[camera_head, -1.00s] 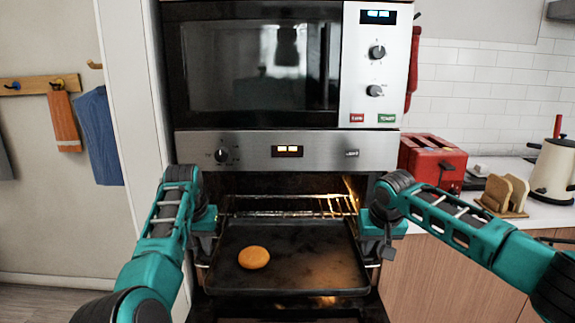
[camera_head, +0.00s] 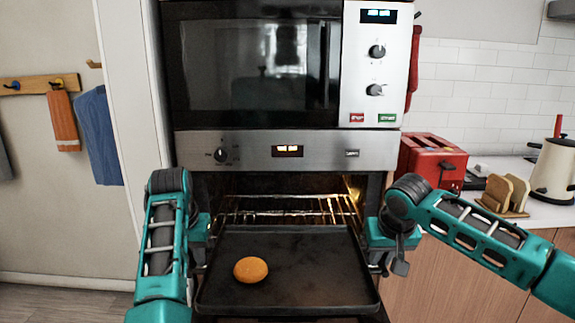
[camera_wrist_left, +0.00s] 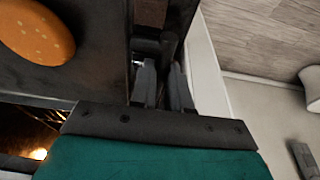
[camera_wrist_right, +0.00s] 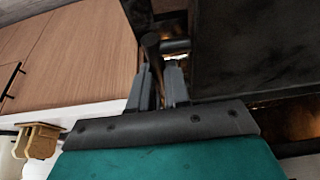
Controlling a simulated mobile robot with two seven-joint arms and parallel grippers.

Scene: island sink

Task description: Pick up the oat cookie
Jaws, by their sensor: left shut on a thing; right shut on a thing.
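The oat cookie (camera_head: 251,270), round and orange-brown, lies flat on the dark baking tray (camera_head: 320,285), left of its middle. It also shows at the upper left of the left wrist view (camera_wrist_left: 35,28). My left gripper (camera_wrist_left: 163,72) is shut on a dark handle-like part at the left side of the tray. My right gripper (camera_wrist_right: 161,72) is shut on the matching part at the right side. In the head view, my arms mostly hide both sets of fingertips. Neither gripper touches the cookie.
The lit oven behind the tray is open, with a wire rack (camera_head: 285,208) inside. A microwave (camera_head: 260,65) is above. On the right counter (camera_head: 545,215) are a red toaster (camera_head: 430,160), bread slices in a rack (camera_head: 505,193) and a cream kettle (camera_head: 555,170). Cabinet walls flank the oven.

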